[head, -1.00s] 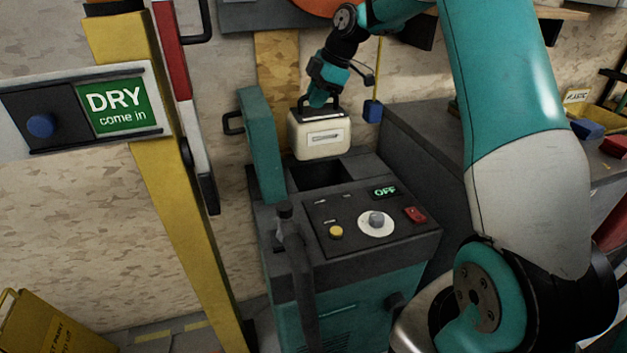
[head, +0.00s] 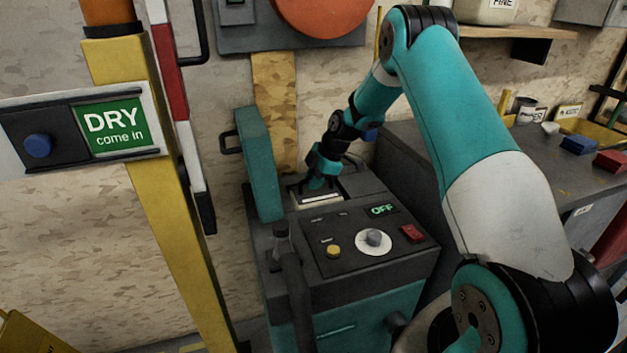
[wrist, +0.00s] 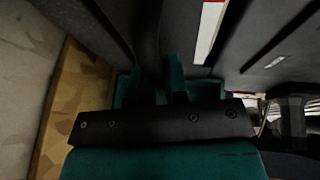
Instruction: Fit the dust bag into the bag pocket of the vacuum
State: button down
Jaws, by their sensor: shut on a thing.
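The dust bag (head: 318,203) is a cream block sunk in the pocket in the top of the teal and grey vacuum (head: 355,284). Only its upper part shows above the pocket rim in the head view. My gripper (head: 318,188) is shut on the dust bag's top, pointing down over the pocket. The pocket's teal lid (head: 259,165) stands open to the left. How deep the bag sits cannot be told.
The vacuum's panel has a dial (head: 373,239), a red switch (head: 413,233) and a display (head: 383,210) reading OFF. A dark hose (head: 293,278) rises at its front left. A yellow post (head: 170,220) stands left. A grey bench (head: 480,165) stands close on the right.

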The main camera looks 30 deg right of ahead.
jog(key=c, duration=1.1)
grip_release()
jog(key=v, duration=1.1)
jog(key=s+a+r+m, duration=0.1)
jog(key=s+a+r, duration=0.15)
jog(key=a, duration=0.35)
jog(key=s+a+r+m, duration=0.1)
jog(key=s+a+r, duration=0.1)
jog(key=a+r, duration=0.3)
jog(key=s+a+r+m+g, duration=0.2)
jog(key=s+a+r+m, duration=0.15)
jog(key=s+a, duration=1.3)
jog(key=s+a+m, duration=0.1)
jog(key=s, duration=0.7)
jog(key=s+a+m+g, duration=0.1)
jog(key=s, duration=0.3)
jog(key=shift+a+f+m+b, duration=0.1)
jog(key=shift+a+m+b, duration=0.2)
jog(key=shift+m, duration=0.05)
